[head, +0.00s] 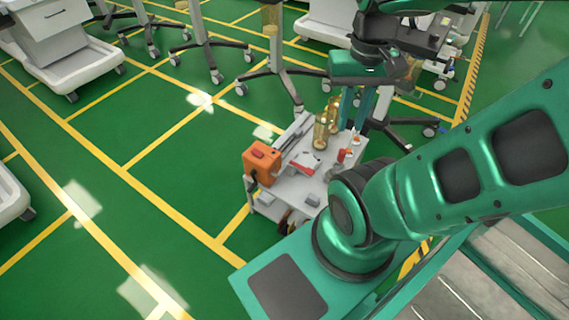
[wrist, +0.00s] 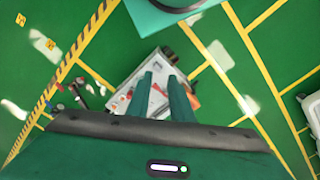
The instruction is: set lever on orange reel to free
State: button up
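An orange boxy unit (head: 262,163) stands at the left edge of a small grey-white cart top (head: 308,187) in the head view. I cannot make out a lever on it; a small dark detail shows on its top. My gripper (head: 356,108) hangs in the air above and behind the cart's right side, fingers pointing down. In the wrist view the two green fingers of my gripper (wrist: 160,77) are apart with nothing between them. The cart top (wrist: 122,90) lies far below them, partly hidden by the fingers.
Amber bottles (head: 321,132), a red-topped item (head: 341,156) and a red-handled tool (head: 303,167) are on the cart top. My arm covers the cart's right front. Wheeled stand bases (head: 275,68) are behind. Green floor with yellow lines is clear to the left.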

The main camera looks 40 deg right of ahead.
jog(key=w+d+f+m, duration=0.2)
jog(key=w+d+f, duration=0.25)
jog(key=w, duration=0.55)
jog(key=m+t, duration=0.2)
jog(key=m, duration=0.3)
send_over(285, 166)
jog(key=s+d, duration=0.1)
jog(key=s, duration=0.2)
notch_tip(285, 166, down, 33)
jog(key=shift+m+y, duration=0.3)
jog(key=shift+y, duration=0.1)
jog(key=w+f, duration=0.1)
jog(key=f, duration=0.6)
jog(key=w+f, duration=0.1)
jog(key=f, duration=0.3)
jog(key=shift+w+a, duration=0.3)
jog(key=shift+a, duration=0.05)
